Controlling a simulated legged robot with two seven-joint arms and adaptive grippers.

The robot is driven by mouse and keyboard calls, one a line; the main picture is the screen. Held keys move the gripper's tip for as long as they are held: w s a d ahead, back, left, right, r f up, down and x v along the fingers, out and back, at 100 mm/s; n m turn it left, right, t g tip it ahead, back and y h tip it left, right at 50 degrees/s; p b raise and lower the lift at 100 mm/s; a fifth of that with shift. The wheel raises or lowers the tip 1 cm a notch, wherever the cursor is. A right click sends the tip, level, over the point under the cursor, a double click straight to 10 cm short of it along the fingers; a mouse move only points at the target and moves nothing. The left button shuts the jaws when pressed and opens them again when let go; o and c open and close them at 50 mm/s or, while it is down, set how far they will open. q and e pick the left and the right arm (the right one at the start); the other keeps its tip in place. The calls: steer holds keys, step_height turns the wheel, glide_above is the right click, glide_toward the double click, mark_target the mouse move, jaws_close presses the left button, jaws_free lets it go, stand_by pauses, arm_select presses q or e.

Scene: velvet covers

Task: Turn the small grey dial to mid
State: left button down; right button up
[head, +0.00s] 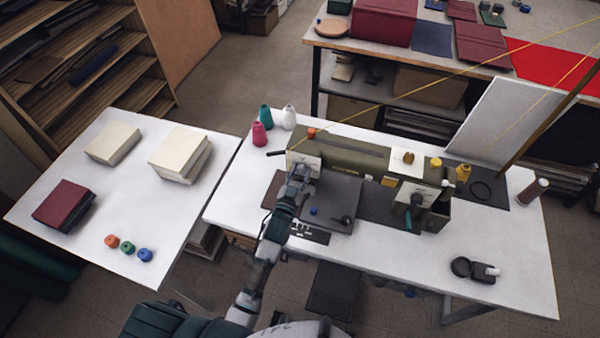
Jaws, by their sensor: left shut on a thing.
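An olive-green sewing machine (345,153) stands on the white table. Its left end has a pale plate (313,161). My left gripper (299,170) is at the front of this plate, its jaws closed on a small part there, which I take to be the small grey dial. The gripper hides the dial, so its pointer and any marks cannot be read. My left arm comes up from the bottom of the view. My right gripper is not in view.
The machine's right head (418,193) has a teal-tipped lever (408,220). A pink spool (260,134) and white spool (289,117) stand behind left. A small blue knob (313,211) is near my forearm. The table's front right is mostly clear around a black-and-grey item (475,269).

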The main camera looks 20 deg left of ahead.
arm_select(q)
steer(key=shift+a+r, duration=0.1)
steer(key=shift+a, duration=0.15)
steer(key=shift+d, duration=0.1)
steer(key=shift+d+r+m+p, duration=0.1)
steer(key=shift+d+m+p, duration=0.2)
steer(key=shift+m+p, duration=0.2)
steer(key=shift+m, duration=0.4)
steer(key=shift+a+m+p, duration=0.3)
steer(key=shift+m+p, duration=0.75)
steer(key=shift+m, duration=0.55)
steer(key=m+p, duration=0.1)
steer(key=m, duration=0.2)
steer(key=shift+d+m+p, duration=0.15)
steer(key=shift+m+p, duration=0.5)
steer(key=shift+m, duration=1.25)
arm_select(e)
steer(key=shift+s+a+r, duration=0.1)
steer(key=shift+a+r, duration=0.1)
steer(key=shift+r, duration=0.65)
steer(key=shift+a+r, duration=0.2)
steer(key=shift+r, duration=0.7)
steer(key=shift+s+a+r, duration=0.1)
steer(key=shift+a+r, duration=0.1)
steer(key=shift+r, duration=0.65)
